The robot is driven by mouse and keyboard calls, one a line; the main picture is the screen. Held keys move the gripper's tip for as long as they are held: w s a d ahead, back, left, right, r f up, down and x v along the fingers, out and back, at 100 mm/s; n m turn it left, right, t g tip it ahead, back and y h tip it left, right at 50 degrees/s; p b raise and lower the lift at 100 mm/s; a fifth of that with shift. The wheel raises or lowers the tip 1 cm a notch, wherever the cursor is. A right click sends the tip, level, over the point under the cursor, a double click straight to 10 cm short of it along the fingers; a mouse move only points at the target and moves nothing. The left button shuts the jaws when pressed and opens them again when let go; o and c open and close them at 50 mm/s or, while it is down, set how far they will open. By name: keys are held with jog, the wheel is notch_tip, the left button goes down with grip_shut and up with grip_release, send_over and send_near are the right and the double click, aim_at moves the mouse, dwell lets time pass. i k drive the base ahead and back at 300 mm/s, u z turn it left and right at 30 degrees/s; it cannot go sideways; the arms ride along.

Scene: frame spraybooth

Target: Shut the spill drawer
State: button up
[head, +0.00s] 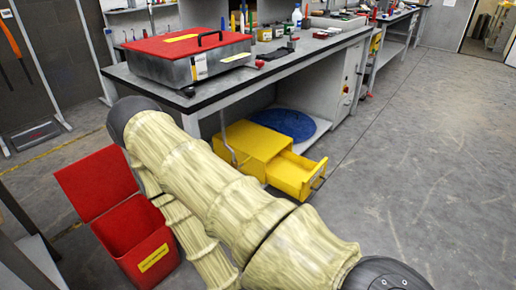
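The spill drawer (296,177) is a yellow open-topped drawer in the head view. It is pulled out toward the lower right from a low yellow cabinet (250,142) under the workbench. A handle (318,178) shows on its front. My arm, in a cream cover, crosses the lower middle of the view and hides part of the floor in front of the cabinet. My gripper is not in view.
The workbench (285,62) carries a red-lidded metal box (188,55) and several small items. A blue round mat (283,125) lies beside the cabinet. A red bin (135,232) with its lid open stands at left. The floor at right is clear.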

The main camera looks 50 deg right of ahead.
aim_at(297, 176)
jog(key=z, duration=2.25)
jog(key=k, duration=0.25)
jog(key=u, duration=0.75)
jog(key=i, duration=0.85)
jog(key=u, duration=0.2)
